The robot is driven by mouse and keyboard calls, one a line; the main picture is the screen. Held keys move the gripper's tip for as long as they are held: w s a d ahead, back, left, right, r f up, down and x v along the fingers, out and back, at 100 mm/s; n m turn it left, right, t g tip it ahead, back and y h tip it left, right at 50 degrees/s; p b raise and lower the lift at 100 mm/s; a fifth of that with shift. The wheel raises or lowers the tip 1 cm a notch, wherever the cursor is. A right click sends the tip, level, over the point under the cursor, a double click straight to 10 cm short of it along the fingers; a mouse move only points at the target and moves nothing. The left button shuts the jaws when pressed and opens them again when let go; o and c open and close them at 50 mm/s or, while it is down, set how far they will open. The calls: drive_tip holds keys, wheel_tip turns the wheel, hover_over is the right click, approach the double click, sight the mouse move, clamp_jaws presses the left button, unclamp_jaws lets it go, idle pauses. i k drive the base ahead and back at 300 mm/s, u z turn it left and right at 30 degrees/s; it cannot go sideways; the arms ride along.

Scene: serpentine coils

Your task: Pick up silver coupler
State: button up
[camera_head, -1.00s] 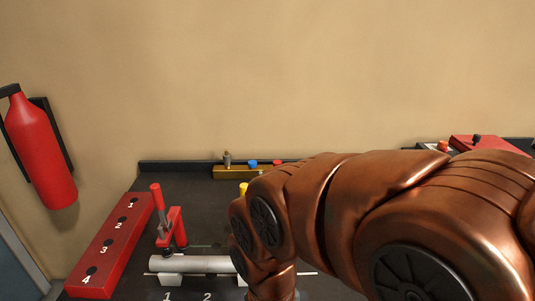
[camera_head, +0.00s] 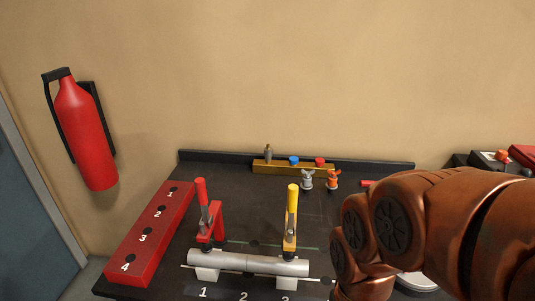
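A small silver fitting (camera_head: 307,179) stands on the dark bench top, just in front of the gold block and left of a similar orange fitting (camera_head: 332,180); it looks like the silver coupler. A thin silver-grey piece (camera_head: 268,154) also stands on the left end of the gold block (camera_head: 263,166). I cannot tell for certain which one is named the coupler. Both are free of contact with my arm. My copper-coloured arm fills the lower right, and my gripper is out of view.
A red clamp (camera_head: 217,222) and a yellow clamp (camera_head: 291,225) stand at a silver pipe (camera_head: 248,263) in front. A red numbered block (camera_head: 150,238) lies along the left edge. A fire extinguisher (camera_head: 85,135) hangs on the wall.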

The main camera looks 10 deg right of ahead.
sight(268, 150)
drive_tip(key=u, duration=0.55)
drive_tip(key=k, duration=0.65)
drive_tip(key=u, duration=0.95)
drive_tip(key=i, duration=1.4)
drive_tip(key=z, duration=0.75)
